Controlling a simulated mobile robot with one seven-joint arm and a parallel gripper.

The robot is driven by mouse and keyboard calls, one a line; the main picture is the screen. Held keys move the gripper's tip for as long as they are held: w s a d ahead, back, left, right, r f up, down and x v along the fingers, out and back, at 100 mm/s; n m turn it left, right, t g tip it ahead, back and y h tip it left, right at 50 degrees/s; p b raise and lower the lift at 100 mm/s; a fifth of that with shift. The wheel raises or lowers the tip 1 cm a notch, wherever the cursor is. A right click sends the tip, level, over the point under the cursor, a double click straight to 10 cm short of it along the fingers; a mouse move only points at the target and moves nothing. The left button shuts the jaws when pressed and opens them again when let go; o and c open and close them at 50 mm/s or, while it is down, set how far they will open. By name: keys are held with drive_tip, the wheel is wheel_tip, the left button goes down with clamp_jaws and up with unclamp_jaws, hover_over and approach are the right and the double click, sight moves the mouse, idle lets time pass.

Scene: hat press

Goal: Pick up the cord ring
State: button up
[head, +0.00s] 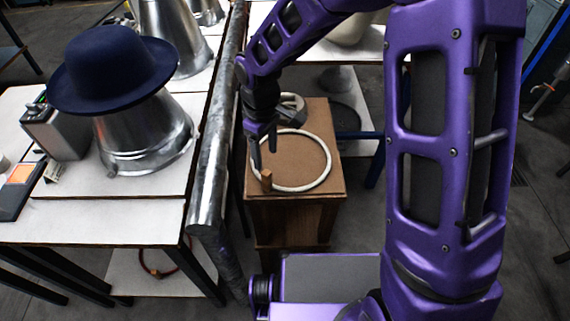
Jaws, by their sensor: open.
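The cord ring, a large off-white ring (328,172), lies flat on the brown top of a small wooden cabinet (330,190). My gripper (262,155) is open and empty, pointing down over the left side of the ring. Its dark fingers cover part of the ring's left edge. I cannot tell whether they touch it.
A smaller thick grey ring (294,102) sits behind on the cabinet. A metal pipe (213,170) runs along the left table's edge. That table holds a navy hat (115,65) on a metal cone (145,135).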

sight(266, 172)
wheel_tip(266, 172, down, 9)
drive_tip(key=shift+r+b, duration=0.1)
drive_tip(key=shift+b, duration=0.5)
clamp_jaws()
idle(1.2)
